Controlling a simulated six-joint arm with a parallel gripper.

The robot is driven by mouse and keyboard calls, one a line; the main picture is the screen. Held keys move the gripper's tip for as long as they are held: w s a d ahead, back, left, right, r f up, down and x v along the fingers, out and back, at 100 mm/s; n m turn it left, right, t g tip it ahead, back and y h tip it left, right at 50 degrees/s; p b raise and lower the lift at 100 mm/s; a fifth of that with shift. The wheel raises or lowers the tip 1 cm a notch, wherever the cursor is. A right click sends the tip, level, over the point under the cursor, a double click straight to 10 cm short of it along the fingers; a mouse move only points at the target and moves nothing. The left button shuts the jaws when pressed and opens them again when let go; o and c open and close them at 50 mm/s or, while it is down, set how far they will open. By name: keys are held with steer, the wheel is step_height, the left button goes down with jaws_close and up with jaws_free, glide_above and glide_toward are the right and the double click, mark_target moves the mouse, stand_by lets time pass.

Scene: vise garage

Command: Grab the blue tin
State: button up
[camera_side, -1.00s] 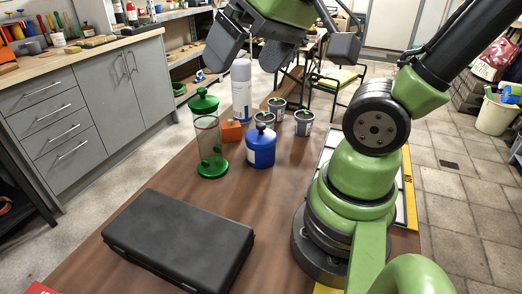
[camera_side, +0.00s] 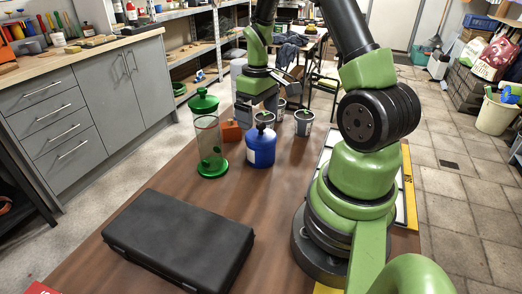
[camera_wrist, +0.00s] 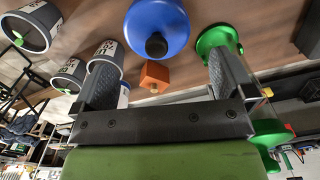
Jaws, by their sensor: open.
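The blue tin (camera_side: 261,149), with a dark cap, stands upright on the brown table in the side view. In the wrist view the blue tin (camera_wrist: 157,22) is at the top centre, beyond the fingertips, its dark cap towards me. My gripper (camera_side: 259,108) is open and empty, just above and behind the tin in the side view. In the wrist view my gripper (camera_wrist: 160,66) has its two dark fingers spread wide, with no contact on the tin visible. The fingers partly overlap other things in the side view.
A green-lidded clear jar (camera_side: 209,142) and an orange block (camera_side: 231,132) stand left of the tin. Several grey pots (camera_side: 303,123) are behind it. A white spray can (camera_side: 238,68) is partly hidden by my gripper. A black case (camera_side: 180,236) lies in front.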

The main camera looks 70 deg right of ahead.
mark_target(259, 133)
step_height(259, 133, down, 7)
steer(key=shift+d+r, duration=0.1)
steer(key=shift+d, duration=0.05)
steer(key=shift+c, duration=0.5)
steer(key=c, duration=1)
